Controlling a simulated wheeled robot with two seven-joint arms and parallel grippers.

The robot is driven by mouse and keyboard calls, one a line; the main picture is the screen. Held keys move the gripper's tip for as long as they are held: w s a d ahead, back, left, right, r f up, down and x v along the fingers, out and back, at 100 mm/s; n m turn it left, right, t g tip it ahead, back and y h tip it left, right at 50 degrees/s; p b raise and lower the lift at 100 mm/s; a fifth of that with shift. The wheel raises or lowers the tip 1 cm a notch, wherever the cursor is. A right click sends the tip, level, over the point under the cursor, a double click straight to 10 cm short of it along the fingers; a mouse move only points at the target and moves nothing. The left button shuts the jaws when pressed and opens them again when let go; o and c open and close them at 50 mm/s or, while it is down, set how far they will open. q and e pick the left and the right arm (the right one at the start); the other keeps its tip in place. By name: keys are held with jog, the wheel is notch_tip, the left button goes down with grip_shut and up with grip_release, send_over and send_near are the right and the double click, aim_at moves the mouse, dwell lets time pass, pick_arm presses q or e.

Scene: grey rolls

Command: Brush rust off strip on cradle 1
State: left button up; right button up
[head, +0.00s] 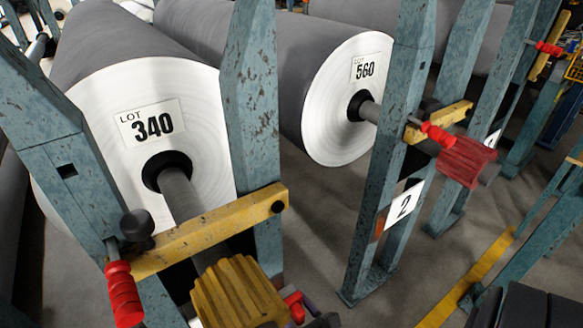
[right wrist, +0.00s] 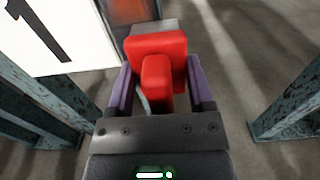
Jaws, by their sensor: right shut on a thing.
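In the right wrist view, my right gripper (right wrist: 160,75) is shut on a red brush (right wrist: 157,48), with one purple finger on each side. A grey part shows at its far end. Beyond it is a rusty orange-brown strip (right wrist: 130,9) beside a white plate (right wrist: 55,35) marked 1. Whether the brush touches the strip I cannot tell. In the head view, the right gripper (head: 307,302) and the red brush (head: 293,306) show low, by the near cradle (head: 252,110); that cradle's strip is hidden there. My left gripper is not in view.
The near cradle bears roll LOT 340 (head: 95,85), with a yellow bar (head: 200,235), yellow ribbed knob (head: 235,293) and red handle (head: 122,292). Behind are roll LOT 560 (head: 335,125) and cradle 2's plate (head: 402,206), with a rusty patch (head: 380,226). Open floor (head: 320,215) lies between cradles.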

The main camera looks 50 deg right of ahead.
jog(key=shift+w+r+p, duration=0.1)
jog(key=shift+r+p, duration=0.2)
jog(key=shift+r, duration=0.4)
jog(key=shift+r+p, duration=0.3)
jog(key=shift+r, duration=0.4)
notch_tip(320, 180, up, 2)
jog(key=shift+p, duration=0.85)
jog(key=shift+w+a, duration=0.3)
jog(key=shift+a, duration=0.65)
jog(key=shift+w+a, duration=0.25)
jog(key=shift+a, duration=0.7)
